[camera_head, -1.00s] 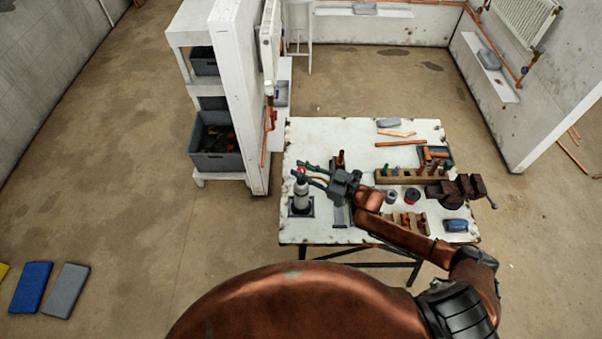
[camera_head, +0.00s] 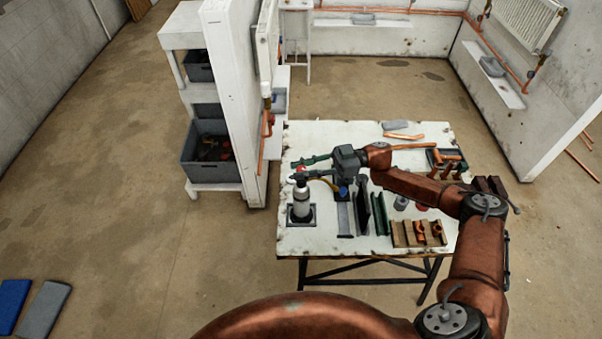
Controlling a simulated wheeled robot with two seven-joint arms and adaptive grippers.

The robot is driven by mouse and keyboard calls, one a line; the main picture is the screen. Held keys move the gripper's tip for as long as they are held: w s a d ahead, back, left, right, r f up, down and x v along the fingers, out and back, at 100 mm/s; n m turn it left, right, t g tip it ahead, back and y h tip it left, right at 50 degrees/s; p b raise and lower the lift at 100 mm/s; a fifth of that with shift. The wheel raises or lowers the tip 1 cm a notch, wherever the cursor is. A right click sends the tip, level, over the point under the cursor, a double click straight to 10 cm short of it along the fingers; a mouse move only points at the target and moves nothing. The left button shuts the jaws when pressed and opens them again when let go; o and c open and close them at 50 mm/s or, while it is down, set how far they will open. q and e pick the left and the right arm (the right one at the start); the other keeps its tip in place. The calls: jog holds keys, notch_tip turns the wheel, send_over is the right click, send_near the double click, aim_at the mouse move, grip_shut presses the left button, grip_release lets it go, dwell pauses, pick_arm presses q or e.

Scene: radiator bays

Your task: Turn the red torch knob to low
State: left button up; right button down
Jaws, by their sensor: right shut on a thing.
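The torch (camera_head: 301,206) stands upright on a dark square at the left end of the white workbench (camera_head: 300,239). It has a pale grey cylinder and a dark head. Its small red knob (camera_head: 301,169) shows at the top. My right gripper (camera_head: 303,170) reaches in from the right, with one finger on the far side of the knob and one on the near side. It is shut on the red knob. The fingers hide part of the knob, and its setting is too small to read. My left gripper is not in view.
Dark and green upright plates (camera_head: 379,214) stand just right of the torch. A wooden block with copper fittings (camera_head: 418,233) sits at the bench front. White shelving with grey crates (camera_head: 209,172) stands left of the bench. My right arm crosses the bench's right side.

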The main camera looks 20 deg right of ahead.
dwell(0.3)
jog(key=c, duration=1.6)
grip_release()
jog(key=d, duration=1.2)
jog(key=shift+s, duration=0.1)
jog(key=shift+a, duration=0.1)
